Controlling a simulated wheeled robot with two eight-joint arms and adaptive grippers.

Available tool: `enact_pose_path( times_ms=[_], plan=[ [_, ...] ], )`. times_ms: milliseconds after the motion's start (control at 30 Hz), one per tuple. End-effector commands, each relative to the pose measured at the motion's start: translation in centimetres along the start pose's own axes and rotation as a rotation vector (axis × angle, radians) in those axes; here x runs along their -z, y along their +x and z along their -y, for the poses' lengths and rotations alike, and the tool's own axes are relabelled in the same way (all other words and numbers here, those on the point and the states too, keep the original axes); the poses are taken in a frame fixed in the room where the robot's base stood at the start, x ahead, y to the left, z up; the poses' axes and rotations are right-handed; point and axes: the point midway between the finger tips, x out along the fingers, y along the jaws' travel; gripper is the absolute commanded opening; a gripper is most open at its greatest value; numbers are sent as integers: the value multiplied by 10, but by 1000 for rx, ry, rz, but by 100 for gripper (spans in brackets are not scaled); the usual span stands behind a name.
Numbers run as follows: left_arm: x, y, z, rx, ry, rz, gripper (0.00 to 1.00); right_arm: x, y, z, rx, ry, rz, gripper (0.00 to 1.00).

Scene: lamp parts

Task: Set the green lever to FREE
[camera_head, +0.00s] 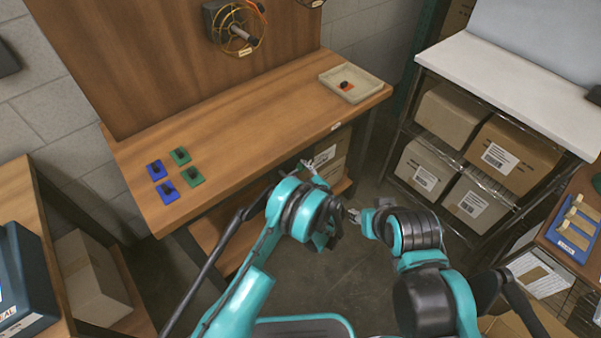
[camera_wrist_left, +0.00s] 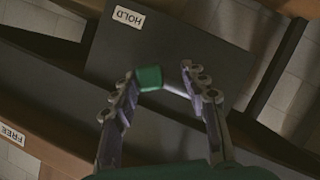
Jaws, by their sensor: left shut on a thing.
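In the left wrist view, the green lever (camera_wrist_left: 149,78) is a short green cylinder on a grey rod. It lies between the fingertips of my left gripper (camera_wrist_left: 165,86), with the green end against one finger. The gripper is shut on it. The HOLD label (camera_wrist_left: 129,16) is above the lever, and the FREE label (camera_wrist_left: 12,134) is at the lower left, farther away. In the head view, my left gripper (camera_head: 310,171) is below the workbench front edge; the lever cannot be made out there. My right gripper (camera_head: 353,214) is small, its jaws unclear.
The wooden workbench (camera_head: 235,125) carries blue and green plates with dark knobs at left and a pale tray (camera_head: 352,84) at right. A caged lamp (camera_head: 238,30) is on the back panel. A shelf with cardboard boxes (camera_head: 514,158) stands at right.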

Motion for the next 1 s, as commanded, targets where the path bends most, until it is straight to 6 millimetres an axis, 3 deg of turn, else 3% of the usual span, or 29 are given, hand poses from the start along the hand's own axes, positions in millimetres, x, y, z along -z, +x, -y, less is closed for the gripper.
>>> enact_pose_path(
  times_ms=[467,500,567,867,1000],
  plan=[
    [7,2,1,-1,-9,-14,0,0,0,0,0,0,0,40],
    [7,2,1,0,-9,-14,52,0,0,0,0,0,0,40],
    [7,2,1,0,-10,-13,68,0,0,0,0,0,0,40],
    [4,0,0,-4,-11,-8,68,0,0,0,0,0,0,40],
    [3,-11,0,-5,-11,-6,68,0,0,0,0,0,0,40]
  ],
)
